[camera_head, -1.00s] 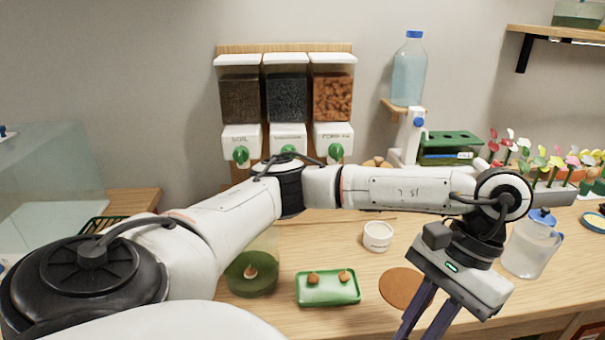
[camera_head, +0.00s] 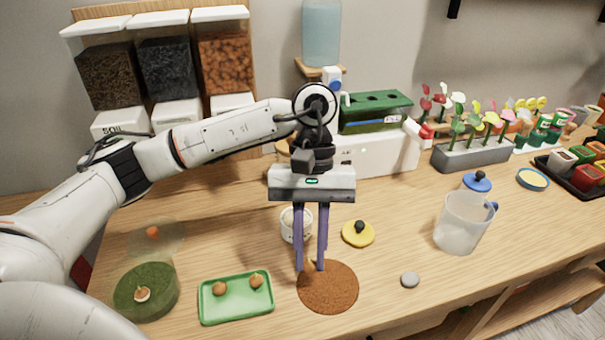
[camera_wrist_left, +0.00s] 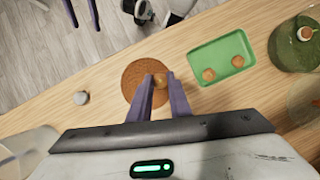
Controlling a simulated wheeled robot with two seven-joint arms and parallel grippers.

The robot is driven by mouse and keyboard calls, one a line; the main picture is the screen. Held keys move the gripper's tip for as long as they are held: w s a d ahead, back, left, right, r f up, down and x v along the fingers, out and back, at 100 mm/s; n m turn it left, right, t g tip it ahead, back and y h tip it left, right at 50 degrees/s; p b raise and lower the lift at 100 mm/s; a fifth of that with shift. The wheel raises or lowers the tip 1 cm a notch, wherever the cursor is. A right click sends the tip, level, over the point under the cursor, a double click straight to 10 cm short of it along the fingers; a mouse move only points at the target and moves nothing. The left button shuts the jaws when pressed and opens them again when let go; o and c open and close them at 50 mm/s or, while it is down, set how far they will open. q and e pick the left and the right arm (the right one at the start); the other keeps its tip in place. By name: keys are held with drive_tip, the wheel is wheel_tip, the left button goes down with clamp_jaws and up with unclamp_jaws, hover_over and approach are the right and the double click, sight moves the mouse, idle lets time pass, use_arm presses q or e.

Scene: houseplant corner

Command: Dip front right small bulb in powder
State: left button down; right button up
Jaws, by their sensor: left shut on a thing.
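My left gripper (camera_head: 311,267) is shut on a small brown bulb (camera_wrist_left: 161,79), pointing down over the far edge of the round brown mat (camera_head: 328,287). In the head view the fingers mostly hide the bulb. A small white tub (camera_head: 286,224), perhaps the powder pot, stands just behind the fingers and is partly hidden by them; its contents do not show. Two more small bulbs (camera_head: 219,288) lie apart on the green tray (camera_head: 236,318), left of the mat. In the left wrist view, my right gripper (camera_wrist_left: 85,24) shows two spread, empty fingers at the top edge.
A yellow lid with a black knob (camera_head: 358,234) and a grey disc (camera_head: 410,280) lie right of the gripper. A clear jug (camera_head: 458,225) stands farther right. A glass vessel with moss (camera_head: 147,306) and a bulb stands left. The front right tabletop is clear.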

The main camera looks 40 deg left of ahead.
use_arm(q)
drive_tip(key=n, duration=0.2)
drive_tip(key=a+n+t+h, duration=0.1)
drive_tip(key=n, duration=0.1)
drive_tip(key=n+t, duration=0.1)
drive_tip(key=n, duration=0.2)
drive_tip(key=shift+w+a+r+h, duration=0.25)
drive_tip(key=shift+w+a+h, duration=0.05)
drive_tip(key=shift+w+h, duration=0.1)
drive_tip(key=w+a+r+n+t+y, duration=0.1)
drive_tip(key=w+a+n+t, duration=0.1)
drive_tip(key=n, duration=0.5)
drive_tip(key=w+a+r+n+t+y, duration=0.1)
drive_tip(key=w+a+n+t+y, duration=0.1)
drive_tip(key=n, duration=0.6)
drive_tip(key=w+a+r+n+t+y, duration=0.1)
drive_tip(key=w+a+n+t, duration=0.1)
drive_tip(key=n, duration=0.6)
drive_tip(key=shift+w+a+r+t, duration=0.15)
drive_tip(key=shift+w+a+t, duration=0.25)
drive_tip(key=shift+a, duration=0.4)
drive_tip(key=shift+w+f+b, duration=0.1)
drive_tip(key=shift+f+b, duration=1.4)
drive_tip(key=shift+f, duration=0.9)
use_arm(e)
drive_tip(key=s+f, duration=0.1)
drive_tip(key=f, duration=0.1)
drive_tip(key=s+f, duration=0.1)
drive_tip(key=f, duration=0.1)
drive_tip(key=shift+s, duration=0.35)
